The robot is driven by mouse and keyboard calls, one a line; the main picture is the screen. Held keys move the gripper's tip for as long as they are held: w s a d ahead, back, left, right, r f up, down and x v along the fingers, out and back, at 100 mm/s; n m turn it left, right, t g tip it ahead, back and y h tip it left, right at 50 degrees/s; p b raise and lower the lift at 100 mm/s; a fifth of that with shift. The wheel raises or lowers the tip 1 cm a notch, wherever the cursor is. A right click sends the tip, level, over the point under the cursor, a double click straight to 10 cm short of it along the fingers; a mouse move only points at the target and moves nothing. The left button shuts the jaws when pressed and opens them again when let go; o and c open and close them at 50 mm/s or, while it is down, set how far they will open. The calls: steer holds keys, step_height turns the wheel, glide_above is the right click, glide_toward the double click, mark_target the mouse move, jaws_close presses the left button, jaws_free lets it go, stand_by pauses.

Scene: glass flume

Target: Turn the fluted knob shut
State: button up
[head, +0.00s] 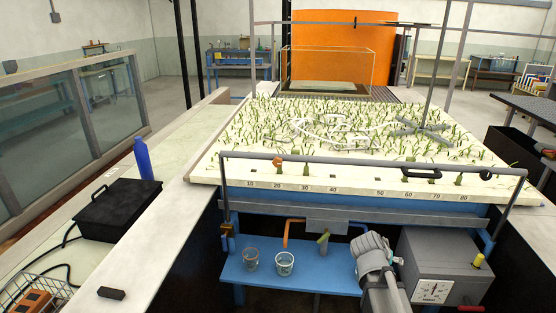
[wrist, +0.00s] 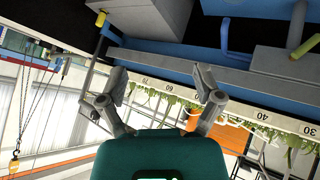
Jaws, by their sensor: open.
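Which part is the fluted knob I cannot tell for sure; fluting is too small to make out. A yellow knob (head: 478,260) stands on the grey box with a dial, right of my gripper (head: 373,248). The yellow knob also shows at the upper left of the wrist view (wrist: 101,18). A yellow-green handle (head: 323,239) sits under the bed's front edge, left of my gripper; it also shows at the wrist view's right edge (wrist: 305,46). My gripper is open, with nothing between its fingers in the wrist view (wrist: 163,84), apart from both parts.
The grey dial box (head: 433,291) stands right of my gripper. Two glass cups (head: 251,260) (head: 285,263) stand on the blue shelf (head: 322,283). The planted bed (head: 350,187) with a numbered edge and a grey rail (head: 380,165) lie beyond. A black case (head: 118,210) lies far left.

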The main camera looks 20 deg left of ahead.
steer(key=w+a+r+n+t+p, duration=0.1)
steer(key=w+a+r+t, duration=0.15)
steer(key=a, duration=0.35)
steer(key=w+a+r+t, duration=0.2)
steer(key=a+r, duration=0.2)
steer(key=a, duration=0.1)
steer(key=n+t+y+p, duration=0.3)
steer(key=n+t+y, duration=0.3)
steer(key=y, duration=0.3)
glide_toward(277, 163)
steer(key=a+v, duration=0.1)
steer(key=v, duration=0.2)
steer(key=shift+s+d+r, duration=0.2)
steer(key=shift+d, duration=0.4)
steer(key=shift+w, duration=0.15)
steer(key=x, duration=1.3)
steer(key=shift+w+a+f, duration=0.1)
steer(key=shift+w+a, duration=0.05)
steer(key=shift+w, duration=0.1)
steer(key=c, duration=1.2)
